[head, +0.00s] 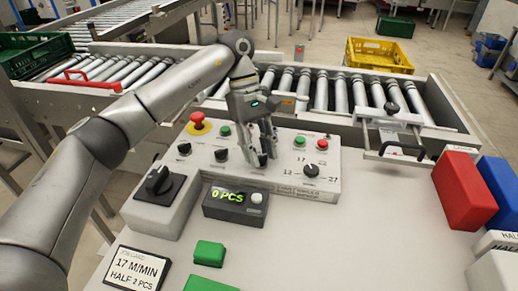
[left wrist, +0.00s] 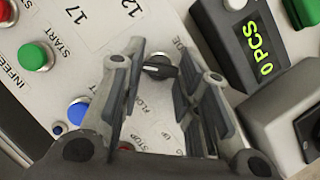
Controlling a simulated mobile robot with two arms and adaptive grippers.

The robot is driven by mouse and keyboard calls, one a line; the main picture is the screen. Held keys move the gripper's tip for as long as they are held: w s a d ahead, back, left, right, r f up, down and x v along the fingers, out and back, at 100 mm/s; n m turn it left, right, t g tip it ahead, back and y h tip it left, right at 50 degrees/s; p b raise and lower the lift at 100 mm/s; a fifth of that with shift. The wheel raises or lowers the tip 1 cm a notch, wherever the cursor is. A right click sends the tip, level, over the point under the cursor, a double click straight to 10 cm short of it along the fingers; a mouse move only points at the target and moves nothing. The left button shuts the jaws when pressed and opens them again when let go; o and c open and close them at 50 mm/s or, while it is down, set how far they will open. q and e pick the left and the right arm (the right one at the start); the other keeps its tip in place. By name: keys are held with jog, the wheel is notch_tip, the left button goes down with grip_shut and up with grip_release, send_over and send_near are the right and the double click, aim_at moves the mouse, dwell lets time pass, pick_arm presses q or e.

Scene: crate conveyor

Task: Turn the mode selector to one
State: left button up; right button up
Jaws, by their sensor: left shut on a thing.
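The mode selector (left wrist: 160,66) is a small black knob on the pale control panel (head: 325,184). In the left wrist view it sits between my left gripper's two fingers, beside a label partly hidden that ends in "ODE". A light mark shows on the knob; which setting it points to cannot be read. My left gripper (head: 262,158) reaches down onto the panel from above and is shut on the knob; its fingers also show in the left wrist view (left wrist: 160,72). In the head view the fingers mostly cover the knob. My right gripper is not in view.
The panel also has a red emergency button (head: 198,121), green buttons, other black knobs and a numbered dial (head: 311,171). A counter reading "0 PCS" (head: 236,204) and a separate rotary switch box (head: 160,200) stand in front. Red (head: 461,190) and blue (head: 500,192) blocks stand right.

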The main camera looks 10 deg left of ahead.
pick_arm(q)
jog(key=o, duration=1)
jog(key=v, duration=1.2)
